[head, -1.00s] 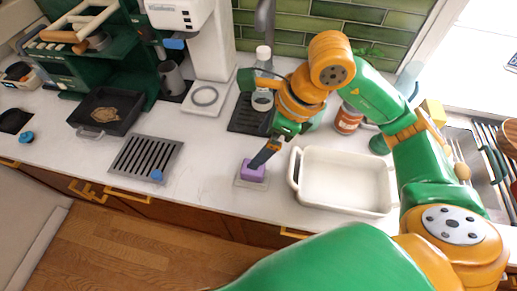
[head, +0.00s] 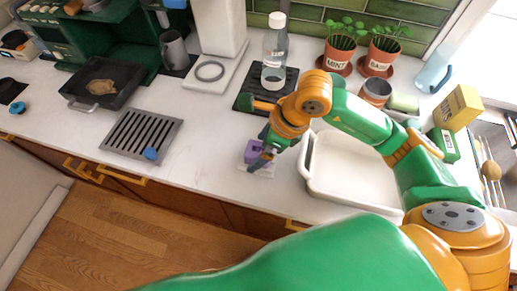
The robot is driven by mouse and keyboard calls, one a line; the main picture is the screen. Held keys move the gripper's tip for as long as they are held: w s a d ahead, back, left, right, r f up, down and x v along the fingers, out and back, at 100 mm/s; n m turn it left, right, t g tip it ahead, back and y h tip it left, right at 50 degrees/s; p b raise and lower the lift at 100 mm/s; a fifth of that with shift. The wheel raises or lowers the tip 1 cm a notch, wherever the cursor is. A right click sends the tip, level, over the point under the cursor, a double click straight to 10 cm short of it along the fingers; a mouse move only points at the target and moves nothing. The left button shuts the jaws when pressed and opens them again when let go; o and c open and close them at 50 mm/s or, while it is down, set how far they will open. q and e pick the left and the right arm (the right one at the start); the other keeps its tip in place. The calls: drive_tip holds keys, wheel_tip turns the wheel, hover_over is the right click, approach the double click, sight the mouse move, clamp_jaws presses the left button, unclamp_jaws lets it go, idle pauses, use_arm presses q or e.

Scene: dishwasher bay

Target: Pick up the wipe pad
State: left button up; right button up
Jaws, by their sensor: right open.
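The wipe pad (head: 252,150) appears as a small purple block on a pale square mat near the front edge of the white counter. My right gripper (head: 263,157) is over its right side, fingers pointing down, and is open. The fingers hide part of the pad. I cannot tell whether they touch it. My left gripper is not in view.
A white basin (head: 352,172) is just right of the gripper. A clear bottle (head: 274,52) stands on a dark rack behind it. A slotted drain plate (head: 140,133) with a blue knob is to the left, with bare counter between. Potted mint (head: 339,52) stands at the back.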

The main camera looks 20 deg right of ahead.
drive_tip(key=shift+w+a+f, duration=0.15)
drive_tip(key=shift+f, duration=0.3)
drive_tip(key=c, duration=1.4)
drive_tip(key=shift+r+b, duration=0.95)
drive_tip(key=shift+r, duration=0.55)
drive_tip(key=shift+c, duration=0.2)
drive_tip(key=s+a+r+b, duration=0.1)
drive_tip(key=s+a+r, duration=0.8)
drive_tip(key=s+r, duration=0.1)
drive_tip(key=shift+s+a, duration=0.15)
drive_tip(key=shift+s, duration=0.1)
